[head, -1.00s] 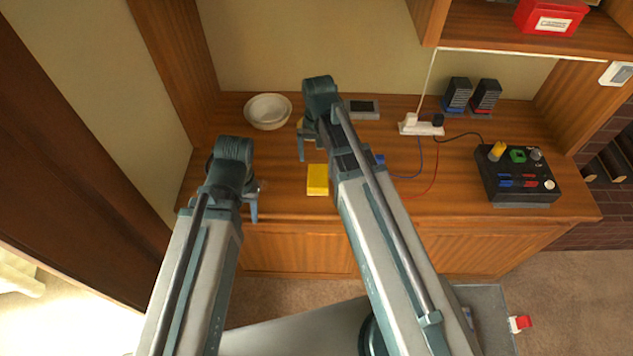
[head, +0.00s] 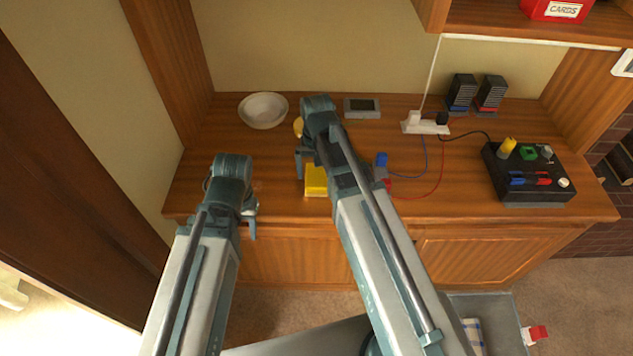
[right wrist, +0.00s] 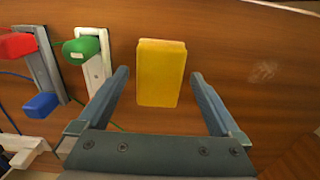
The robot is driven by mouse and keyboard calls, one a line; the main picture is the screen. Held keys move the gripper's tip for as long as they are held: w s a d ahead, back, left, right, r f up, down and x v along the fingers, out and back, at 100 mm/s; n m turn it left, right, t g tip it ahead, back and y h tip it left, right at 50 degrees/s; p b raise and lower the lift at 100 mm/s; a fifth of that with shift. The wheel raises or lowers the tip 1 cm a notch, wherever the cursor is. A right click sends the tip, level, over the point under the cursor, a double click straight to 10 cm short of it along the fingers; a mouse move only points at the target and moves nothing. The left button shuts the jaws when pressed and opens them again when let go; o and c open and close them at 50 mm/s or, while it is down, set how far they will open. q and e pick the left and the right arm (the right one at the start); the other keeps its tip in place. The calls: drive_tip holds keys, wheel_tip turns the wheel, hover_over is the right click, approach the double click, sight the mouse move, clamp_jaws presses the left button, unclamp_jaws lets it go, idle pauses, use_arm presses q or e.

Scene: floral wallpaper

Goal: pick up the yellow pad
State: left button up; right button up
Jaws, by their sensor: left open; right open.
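The yellow pad (head: 315,181) lies on the wooden counter near its front edge, partly hidden by my right arm. In the right wrist view the yellow pad (right wrist: 160,73) is a flat block, upright in the picture, between and ahead of the fingers. My right gripper (right wrist: 161,78) is open, with a finger to each side of the pad in the picture and no visible contact. In the head view my right gripper (head: 302,170) is beside the pad's upper left, partly hidden by its wrist. My left gripper (head: 248,222) is open and empty at the counter's front edge, left of the pad.
A white bowl (head: 263,111) stands at the back left. A power strip (head: 425,127), cables and a black control box (head: 526,176) are on the right. In the right wrist view, green (right wrist: 82,47), red (right wrist: 18,46) and blue (right wrist: 40,105) parts lie left of the pad.

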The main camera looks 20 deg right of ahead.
sight(316, 180)
wheel_tip(316, 180, down, 4)
drive_tip(key=b, duration=0.3)
drive_tip(key=shift+s, duration=0.1)
drive_tip(key=shift+r, duration=0.1)
drive_tip(key=shift+c, duration=0.3)
drive_tip(key=c, duration=1.3)
drive_tip(key=shift+r, duration=0.2)
